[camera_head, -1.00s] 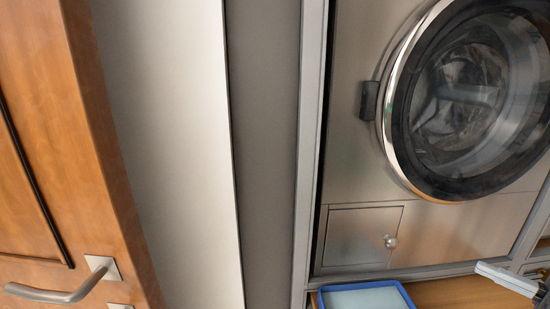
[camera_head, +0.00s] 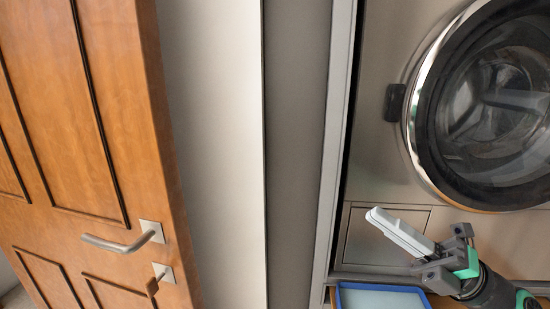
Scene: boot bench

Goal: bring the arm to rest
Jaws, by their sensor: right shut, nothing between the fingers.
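My right gripper (camera_head: 402,232) is at the lower right of the head view, in front of the washing machine's lower panel. Its light grey fingers lie together, shut and empty, pointing up and left. My right arm comes in from the bottom right edge. My left gripper is not in view.
A washing machine with a round glass door (camera_head: 490,110) fills the right side. A blue-rimmed tray (camera_head: 345,289) lies below the gripper at the bottom edge. A wooden door (camera_head: 90,110) with a metal handle (camera_head: 125,241) stands on the left. A pale panel (camera_head: 213,130) lies between.

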